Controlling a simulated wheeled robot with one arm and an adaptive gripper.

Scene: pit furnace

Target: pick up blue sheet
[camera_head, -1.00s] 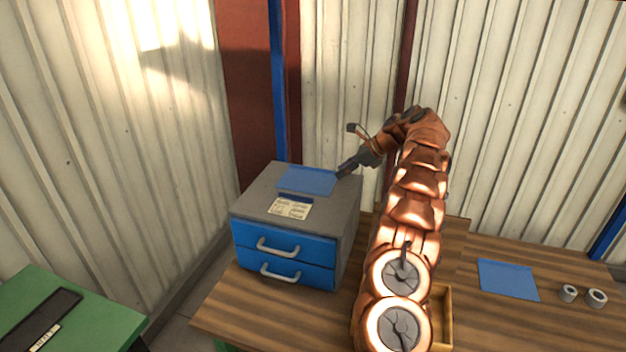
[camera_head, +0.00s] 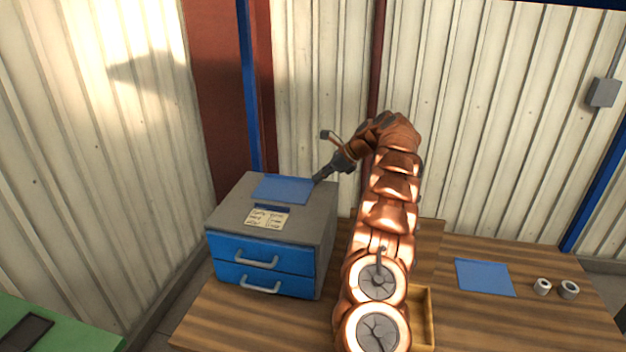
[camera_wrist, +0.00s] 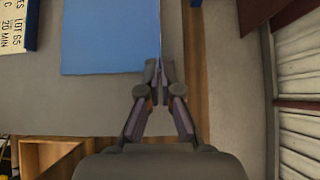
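A blue sheet (camera_head: 283,189) lies on the grey top of a small drawer cabinet (camera_head: 232,207). My gripper (camera_head: 316,181) is at the right edge of this sheet. In the wrist view the sheet (camera_wrist: 110,35) fills the upper middle, and its right edge runs in between my fingertips (camera_wrist: 160,72). The fingers are close together and look shut on that edge. The sheet looks flat on the cabinet top. A second blue sheet (camera_head: 485,278) lies on the wooden table to the right, apart from my gripper.
The cabinet has blue drawers with grey handles and a paper label (camera_head: 266,218) on top. Two small grey rings (camera_head: 568,289) and an open wooden box (camera_head: 427,318) are on the wooden table (camera_head: 205,325). A ribbed metal wall (camera_head: 320,90) stands close behind.

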